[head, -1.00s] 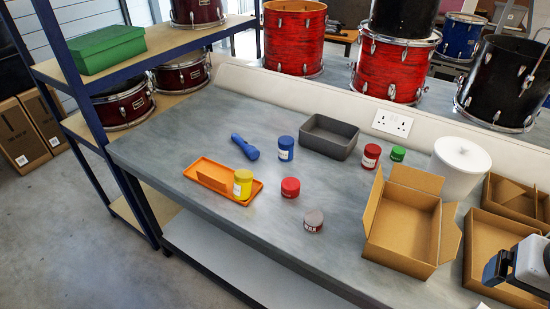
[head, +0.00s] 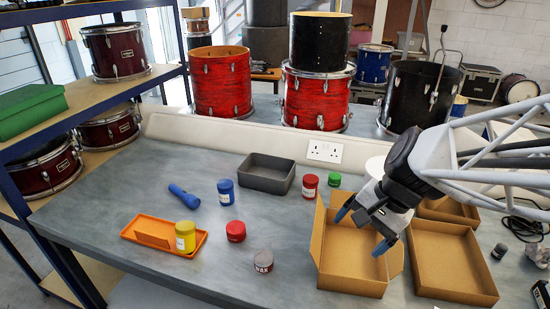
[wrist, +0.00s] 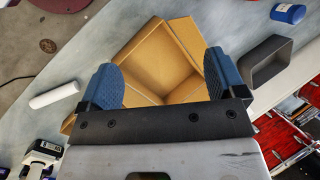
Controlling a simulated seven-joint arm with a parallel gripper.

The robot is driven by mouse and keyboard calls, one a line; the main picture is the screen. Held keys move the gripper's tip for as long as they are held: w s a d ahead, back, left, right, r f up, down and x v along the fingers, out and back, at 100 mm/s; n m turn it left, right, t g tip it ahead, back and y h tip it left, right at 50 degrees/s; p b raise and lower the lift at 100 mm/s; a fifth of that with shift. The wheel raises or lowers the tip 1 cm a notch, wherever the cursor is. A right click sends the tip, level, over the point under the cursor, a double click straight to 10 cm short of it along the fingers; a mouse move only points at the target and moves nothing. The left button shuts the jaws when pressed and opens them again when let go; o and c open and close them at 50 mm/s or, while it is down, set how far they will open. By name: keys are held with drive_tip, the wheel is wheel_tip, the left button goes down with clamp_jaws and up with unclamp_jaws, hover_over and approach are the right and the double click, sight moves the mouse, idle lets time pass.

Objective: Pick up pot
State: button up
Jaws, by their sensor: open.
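Several small pots stand on the grey bench: a blue pot (head: 225,192), a yellow pot (head: 185,237) on an orange tray (head: 198,246), a red pot (head: 236,231), a taller red pot (head: 309,186), a green pot (head: 334,181) and a grey-lidded pot marked WAX (head: 263,262). The frames do not show which one the task names. My gripper (head: 364,231) is open and empty above the open cardboard box (head: 350,270), to the right of the pots. In the wrist view the open fingers (wrist: 160,68) frame the box; a blue pot (wrist: 288,13) shows at the top right.
A grey bin (head: 266,174) stands behind the pots, and a blue torch (head: 184,195) lies left of them. A white tub (head: 375,167) is partly hidden by my arm. Another cardboard box (head: 450,265) stands at right. The bench's front left is clear.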

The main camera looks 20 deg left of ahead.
drive_tip(key=w+a+f+m+g+y, duration=0.2)
drive_tip(key=w+a+f, duration=0.1)
drive_tip(key=a, duration=0.6)
drive_tip(key=w+a+f+m+g+y, duration=0.1)
drive_tip(key=w+a+f+m+y, duration=0.15)
drive_tip(key=a, duration=0.75)
drive_tip(key=m+g+y, duration=0.3)
drive_tip(key=m, duration=0.3)
approach(193, 225)
drive_tip(key=x, duration=0.4)
drive_tip(key=shift+s+a, duration=0.15)
drive_tip(key=shift+s, duration=0.25)
drive_tip(key=shift+a+f+m, duration=0.15)
drive_tip(key=shift+a+m, duration=0.15)
drive_tip(key=shift+m, duration=0.05)
drive_tip(key=shift+x, duration=1.2)
drive_tip(key=shift+x, duration=2.65)
